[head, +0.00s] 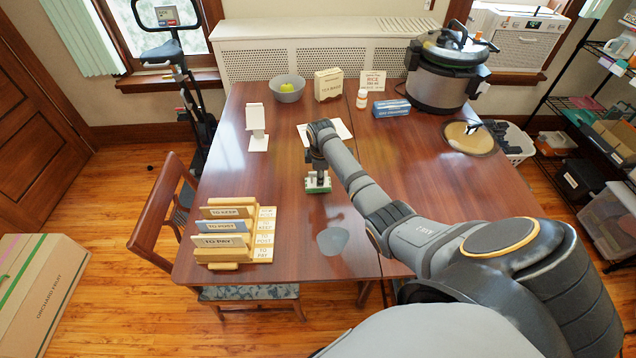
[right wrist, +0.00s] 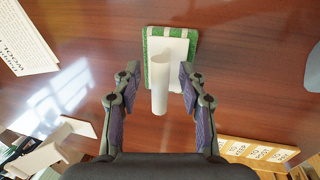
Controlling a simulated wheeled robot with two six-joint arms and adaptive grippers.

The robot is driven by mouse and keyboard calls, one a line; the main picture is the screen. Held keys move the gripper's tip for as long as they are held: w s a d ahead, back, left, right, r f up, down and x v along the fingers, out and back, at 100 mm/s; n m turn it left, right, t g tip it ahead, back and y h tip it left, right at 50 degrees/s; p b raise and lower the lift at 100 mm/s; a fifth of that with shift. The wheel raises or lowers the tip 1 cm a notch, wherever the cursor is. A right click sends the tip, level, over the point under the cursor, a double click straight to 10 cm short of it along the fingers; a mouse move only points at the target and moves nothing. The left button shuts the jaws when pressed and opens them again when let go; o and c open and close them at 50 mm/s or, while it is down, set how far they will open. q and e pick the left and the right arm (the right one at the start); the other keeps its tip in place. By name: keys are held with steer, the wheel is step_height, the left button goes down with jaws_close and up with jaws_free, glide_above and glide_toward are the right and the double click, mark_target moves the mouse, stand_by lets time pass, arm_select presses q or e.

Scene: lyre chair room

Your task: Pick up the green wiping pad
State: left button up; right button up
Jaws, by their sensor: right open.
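The green wiping pad (head: 318,187) lies on the wooden table, under my right gripper (head: 317,167). In the right wrist view the pad (right wrist: 148,68) has a green rim, a pale top with stripes and a white cylindrical handle (right wrist: 160,92) pointing toward the camera. My right gripper (right wrist: 160,74) is open, with one finger on each side of the handle. Gaps show between the fingers and the handle. In the head view the gripper hides part of the pad. My left gripper is not in view.
A letter sorter (head: 225,240) stands at the table's left front. A greyish patch (head: 333,240) lies in front of the pad. A white sheet (head: 341,131) lies behind it. A bowl (head: 287,91), a blue box (head: 391,108) and a pressure cooker (head: 446,75) stand at the back.

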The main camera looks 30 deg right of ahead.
steer(key=c, duration=0.5)
jaws_close()
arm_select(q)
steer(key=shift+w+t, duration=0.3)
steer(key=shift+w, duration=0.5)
